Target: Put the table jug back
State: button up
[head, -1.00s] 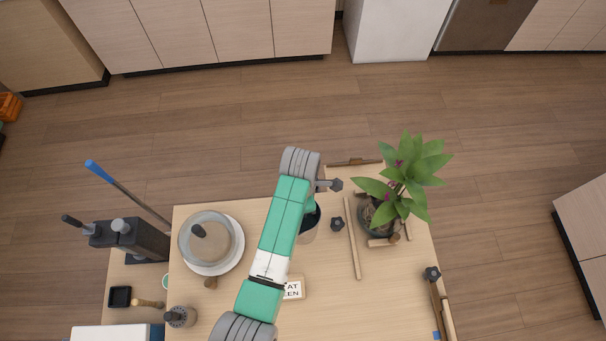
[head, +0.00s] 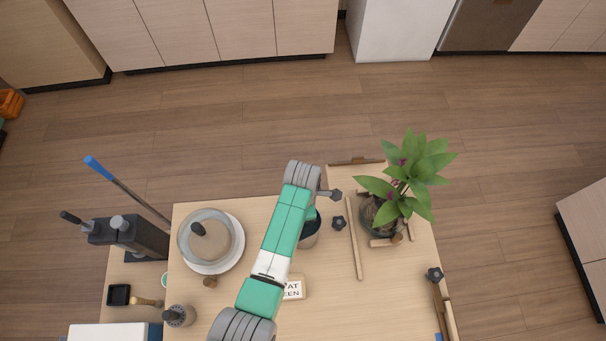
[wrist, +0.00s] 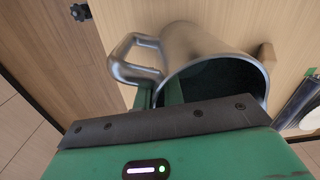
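The table jug is a metal jug with a dark inside and a loop handle. In the wrist view the jug (wrist: 195,48) shows large, its mouth towards me and its handle (wrist: 125,62) on the left. My gripper (wrist: 159,92) is at the rim on the handle side, its two green fingers close together with a bit of the jug between them. Whether they press on it cannot be told. In the head view the jug (head: 311,238) is partly hidden under my arm, at the middle of the table (head: 365,305). My gripper (head: 312,213) is mostly hidden there.
A potted plant (head: 404,192) stands right of the jug, past a wooden bar (head: 354,238) and a dark knob (head: 339,223). A covered dish (head: 211,241) is at left. A small sign (head: 293,289) lies in front. A dark machine (head: 135,238) stands far left.

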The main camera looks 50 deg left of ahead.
jog(key=shift+o, duration=1.1)
jog(key=shift+r, duration=0.1)
notch_tip(320, 180, up, 12)
jog(key=p, duration=0.2)
jog(key=shift+a+r, duration=0.1)
